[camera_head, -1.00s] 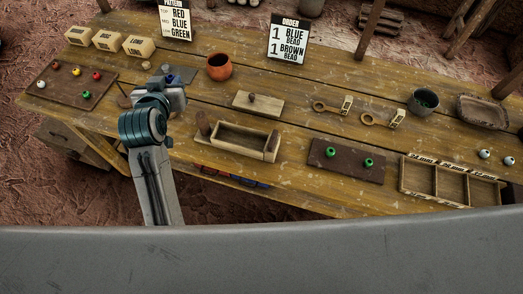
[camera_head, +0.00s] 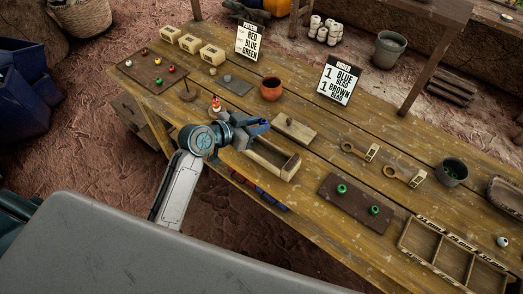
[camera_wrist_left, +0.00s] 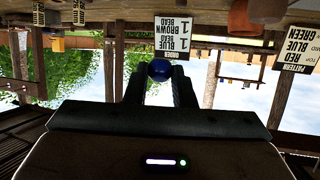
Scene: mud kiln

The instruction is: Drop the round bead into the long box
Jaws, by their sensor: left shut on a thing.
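My left gripper (camera_head: 258,126) is shut on a round blue bead (camera_wrist_left: 160,70), which sits between its fingertips in the left wrist view. In the head view the gripper hangs by the back left of a long, open wooden box (camera_head: 284,174), partly covering it. The gap between bead and box is hard to judge. Three small cream boxes stand at the table's far left; the label on the nearest one (camera_head: 211,53) seems to read LONG, though it is small. My right gripper is not in view.
A flat wooden block with a knob (camera_head: 295,130) lies behind the open box. An orange pot (camera_head: 271,89) and an order card (camera_head: 339,80) stand farther back. A dark board (camera_head: 355,203) with green beads and a divided tray (camera_head: 452,258) lie to the right.

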